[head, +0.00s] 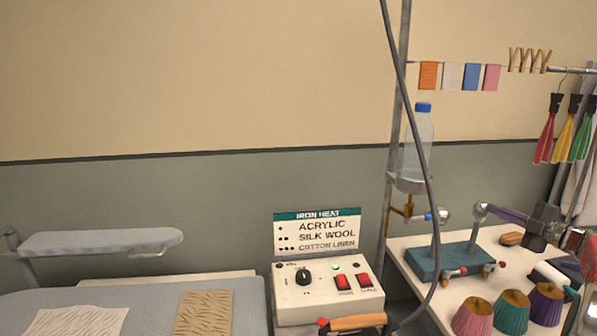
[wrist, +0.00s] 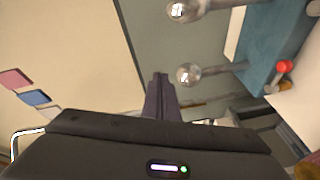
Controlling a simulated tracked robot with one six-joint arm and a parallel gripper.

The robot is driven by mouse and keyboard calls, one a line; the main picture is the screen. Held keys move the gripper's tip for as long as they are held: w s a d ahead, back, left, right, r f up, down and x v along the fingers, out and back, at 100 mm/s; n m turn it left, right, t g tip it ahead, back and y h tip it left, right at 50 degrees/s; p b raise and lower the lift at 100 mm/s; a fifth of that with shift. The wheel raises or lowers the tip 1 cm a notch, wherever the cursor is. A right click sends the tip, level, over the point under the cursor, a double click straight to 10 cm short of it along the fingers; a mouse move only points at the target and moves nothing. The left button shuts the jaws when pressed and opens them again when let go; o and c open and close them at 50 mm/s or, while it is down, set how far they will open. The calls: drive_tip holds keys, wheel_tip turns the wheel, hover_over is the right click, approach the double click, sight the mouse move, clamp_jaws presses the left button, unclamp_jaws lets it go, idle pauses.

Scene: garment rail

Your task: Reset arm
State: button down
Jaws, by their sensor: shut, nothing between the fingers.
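My gripper (head: 494,209) is at the right of the head view, above the white table, its dark purple fingers pointing left. In the wrist view the fingers (wrist: 160,78) are together with nothing between them. A metal ball knob (head: 480,209) on a bent arm stands right by the fingertips in the head view. A ball also shows beside them in the wrist view (wrist: 188,73), with a gap in the picture; I cannot tell the true distance.
The teal valve base (head: 450,262) sits on the white table below. A water bottle (head: 418,145) hangs on the grey pole (head: 396,120) to the left. A control box (head: 325,292) and ironing board (head: 150,300) lie further left.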

drive_tip(key=d+f+m+h, duration=0.3)
drive_tip(key=d+m+h, duration=0.8)
drive_tip(key=s+a+f+m+g+y, duration=0.15)
drive_tip(key=s+a+m+g, duration=0.25)
drive_tip(key=s+a, duration=0.9)
drive_tip(key=s+a+f+m+g, duration=0.35)
drive_tip(key=s+a, duration=0.85)
drive_tip(key=a, duration=0.4)
drive_tip(key=s+a+f+m+g, duration=0.25)
drive_tip(key=s+a+g, duration=0.25)
drive_tip(key=s+a, duration=0.8)
drive_tip(key=s+a+r+n+t+y, duration=0.1)
drive_tip(key=s+a+r, duration=0.1)
drive_tip(key=a, duration=0.4)
drive_tip(key=s+a+r+t+y, duration=0.1)
drive_tip(key=s+a, duration=0.2)
drive_tip(key=a, duration=0.4)
drive_tip(key=shift+s+r+n, duration=0.35)
drive_tip(key=shift+s+n, duration=0.05)
